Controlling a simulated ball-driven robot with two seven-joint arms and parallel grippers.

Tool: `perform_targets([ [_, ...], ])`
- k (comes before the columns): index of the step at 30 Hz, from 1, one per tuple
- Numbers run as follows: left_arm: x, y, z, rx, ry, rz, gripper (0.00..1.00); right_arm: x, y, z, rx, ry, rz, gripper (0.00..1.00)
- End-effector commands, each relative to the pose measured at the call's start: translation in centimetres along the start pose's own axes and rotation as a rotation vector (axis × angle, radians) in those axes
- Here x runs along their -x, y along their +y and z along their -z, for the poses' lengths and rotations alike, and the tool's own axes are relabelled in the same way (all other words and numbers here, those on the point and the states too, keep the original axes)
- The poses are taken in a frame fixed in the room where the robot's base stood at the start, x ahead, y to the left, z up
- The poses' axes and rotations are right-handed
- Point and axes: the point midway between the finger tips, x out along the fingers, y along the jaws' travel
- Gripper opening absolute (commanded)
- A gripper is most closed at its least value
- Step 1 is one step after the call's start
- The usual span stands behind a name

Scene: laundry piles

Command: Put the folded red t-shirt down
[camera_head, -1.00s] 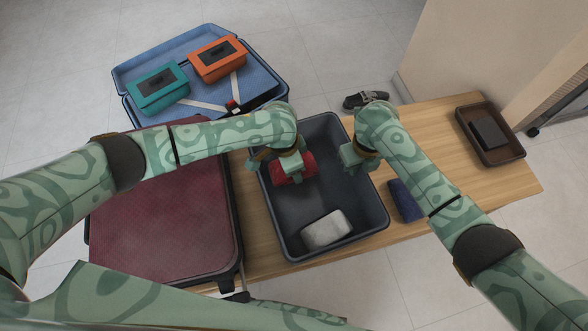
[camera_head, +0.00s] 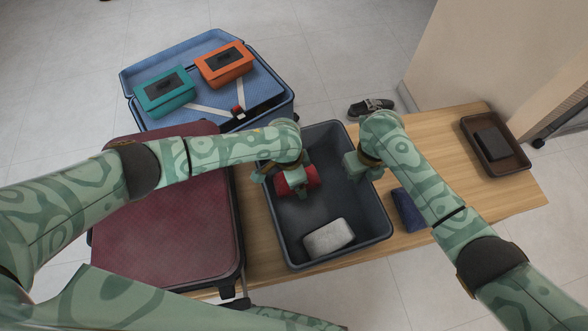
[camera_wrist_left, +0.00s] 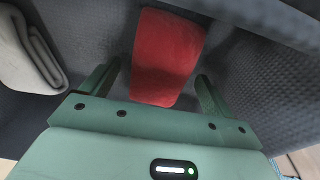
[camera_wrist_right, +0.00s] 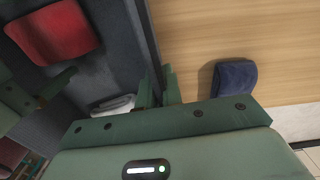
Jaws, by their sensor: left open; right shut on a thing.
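The folded red t-shirt (camera_head: 311,177) lies in the far part of the grey bin (camera_head: 347,192). My left gripper (camera_head: 288,185) is over it, partly hiding it in the head view. In the left wrist view my left gripper (camera_wrist_left: 158,75) is open, with one finger on each side of the red t-shirt (camera_wrist_left: 168,45) and gaps between. In the right wrist view the red t-shirt (camera_wrist_right: 55,32) lies left of my right gripper (camera_wrist_right: 157,85), which is shut on the bin's right wall. It also shows in the head view (camera_head: 364,165).
A folded light grey cloth (camera_head: 328,237) lies in the bin's near part. A folded navy cloth (camera_head: 409,210) is right of the bin on the wooden table (camera_head: 440,150). A closed red suitcase (camera_head: 165,220) stands left. A brown tray (camera_head: 515,160) is far right.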

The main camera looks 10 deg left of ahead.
Motion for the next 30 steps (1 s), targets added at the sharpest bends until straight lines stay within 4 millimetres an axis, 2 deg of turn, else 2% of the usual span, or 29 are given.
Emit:
perform_targets([
  [5,2.7,-0.1,0.0,-0.002,0.004,0.002,0.88,-0.1,-0.1,0.1,0.001,0.003,0.005,0.0],
  [12,8.5,-0.1,0.1,-0.002,0.004,0.002,0.88,-0.1,-0.1,0.1,0.001,0.003,0.005,0.0],
  [15,10.2,-0.1,0.0,-0.001,0.003,0.002,0.88,-0.1,-0.1,0.1,0.001,0.003,0.005,0.0],
  [21,11.9,0.0,0.0,0.0,0.001,0.0,0.88,-0.1,-0.1,0.1,0.001,0.003,0.005,0.0],
  [28,11.9,0.0,0.0,0.0,0.001,0.0,0.88,-0.1,-0.1,0.1,0.0,0.003,0.005,0.0],
  [30,11.9,0.0,0.0,0.0,0.001,0.0,0.88,-0.1,-0.1,0.1,0.0,0.003,0.005,0.24],
])
